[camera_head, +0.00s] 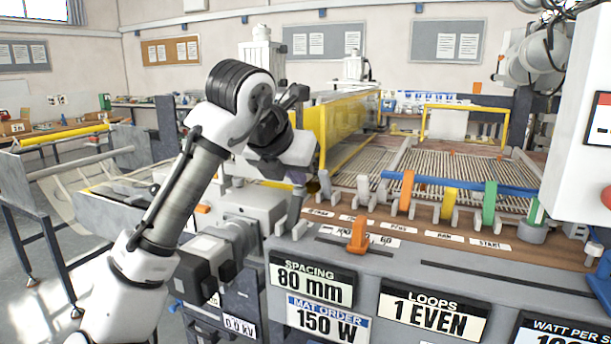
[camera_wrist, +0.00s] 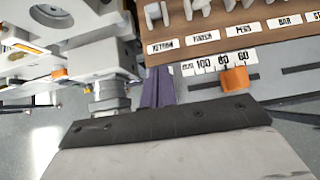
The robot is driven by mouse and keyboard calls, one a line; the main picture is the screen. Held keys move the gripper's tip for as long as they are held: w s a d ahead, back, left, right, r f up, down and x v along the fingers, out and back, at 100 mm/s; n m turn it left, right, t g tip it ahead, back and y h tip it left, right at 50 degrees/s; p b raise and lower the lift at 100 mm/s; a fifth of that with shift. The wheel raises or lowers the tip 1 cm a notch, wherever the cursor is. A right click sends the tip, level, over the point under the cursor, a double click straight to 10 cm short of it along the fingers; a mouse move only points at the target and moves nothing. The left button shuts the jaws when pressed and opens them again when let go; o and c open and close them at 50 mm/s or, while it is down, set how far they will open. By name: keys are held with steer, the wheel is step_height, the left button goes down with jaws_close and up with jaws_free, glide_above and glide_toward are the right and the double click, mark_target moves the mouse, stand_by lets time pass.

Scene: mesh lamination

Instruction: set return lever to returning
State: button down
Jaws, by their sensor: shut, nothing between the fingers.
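My gripper (camera_head: 299,177) is at the left end of the lever row, above the panel's left edge. In the wrist view its dark purple fingers (camera_wrist: 157,88) are together and hold nothing. The return label (camera_wrist: 175,46) lies on the brown strip to the upper right of the fingertips. A pale fork bracket (camera_wrist: 153,13) stands behind that label; it also shows in the head view (camera_head: 325,184). I cannot make out the return lever's handle or its position. The fingers are apart from the bracket.
Orange (camera_head: 407,189), yellow (camera_head: 450,201) and green (camera_head: 489,203) levers stand to the right along the strip. An orange slider (camera_wrist: 235,79) sits in a slot in front. A grey machine block (camera_head: 255,205) is close under my wrist.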

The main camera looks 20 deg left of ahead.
mark_target(326, 185)
steer(key=w+f, duration=0.1)
steer(key=w, duration=0.1)
steer(key=w+f+p, duration=0.1)
steer(key=w+f, duration=0.1)
steer(key=w, duration=0.1)
steer(key=w+f, duration=0.2)
steer(key=w, duration=0.1)
steer(key=shift+w+d+p, duration=0.1)
steer(key=shift+w+p, duration=0.1)
steer(key=shift+p, duration=0.2)
steer(key=shift+w+r, duration=0.25)
steer(key=shift+w, duration=0.45)
steer(key=shift+d+r+p, duration=0.15)
steer(key=shift+d+p, duration=0.1)
steer(key=shift+p, duration=0.05)
